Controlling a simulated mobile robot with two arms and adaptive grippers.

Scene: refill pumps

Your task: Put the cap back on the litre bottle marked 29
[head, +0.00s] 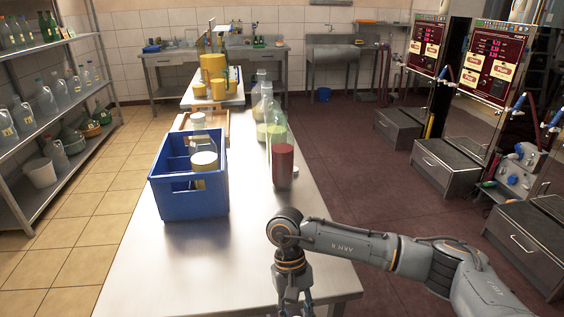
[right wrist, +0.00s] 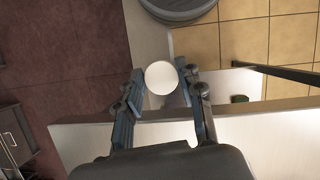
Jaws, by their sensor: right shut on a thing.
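A round white cap (right wrist: 161,77) sits between the fingers of my right gripper (right wrist: 160,84) in the right wrist view. The gripper is shut on it. In the head view my right gripper (head: 292,303) hangs at the near edge of the steel table, partly cut off by the frame, and the cap cannot be made out there. Clear and green-tinted bottles stand in a row on the table; the nearest (head: 282,165) has a dark red lower part. No number 29 is readable, so I cannot tell which bottle bears it. My left gripper is out of view.
A blue crate (head: 188,206) with bottles and a white-topped container (head: 204,161) stands left of the bottle row. The steel table (head: 190,270) is bare in front of it. Yellow containers (head: 214,68) stand farther back. Shelves with bottles line the left wall; dispensers stand right.

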